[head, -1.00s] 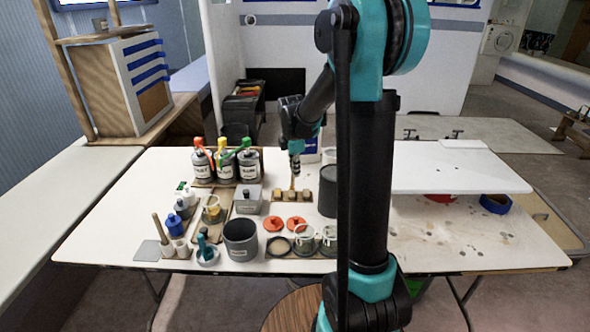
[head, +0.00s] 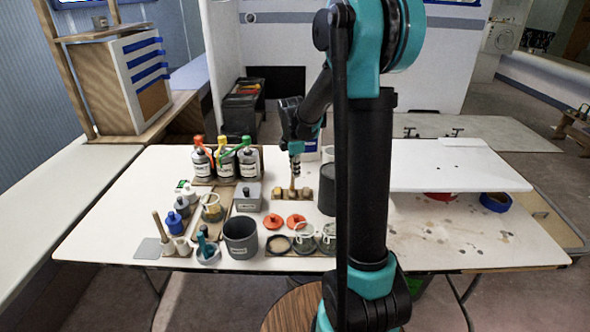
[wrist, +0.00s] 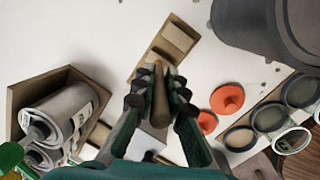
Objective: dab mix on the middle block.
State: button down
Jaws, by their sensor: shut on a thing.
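My gripper (wrist: 157,98) is shut on a wooden stick (wrist: 160,88). In the head view my gripper (head: 295,155) points down over a row of small blocks, with the stick (head: 294,180) below it. The stick's lower end is at the middle block, though I cannot tell if it touches. The left block (head: 277,190) looks yellowish and the right block (head: 306,193) is tan. In the wrist view a wooden strip (wrist: 152,58) with blocks runs under my fingers, which hide the middle block. I cannot see any mix on it.
A rack of bottles with coloured tops (head: 225,165) stands to the left. A dark cup (head: 241,238), orange lids (head: 276,222) and jars (head: 304,239) sit in front. A dark cylinder (head: 327,190) stands close on the right. A raised white panel (head: 450,165) lies further right.

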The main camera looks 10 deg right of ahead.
dwell(0.5)
jog(key=shift+r, duration=3.5)
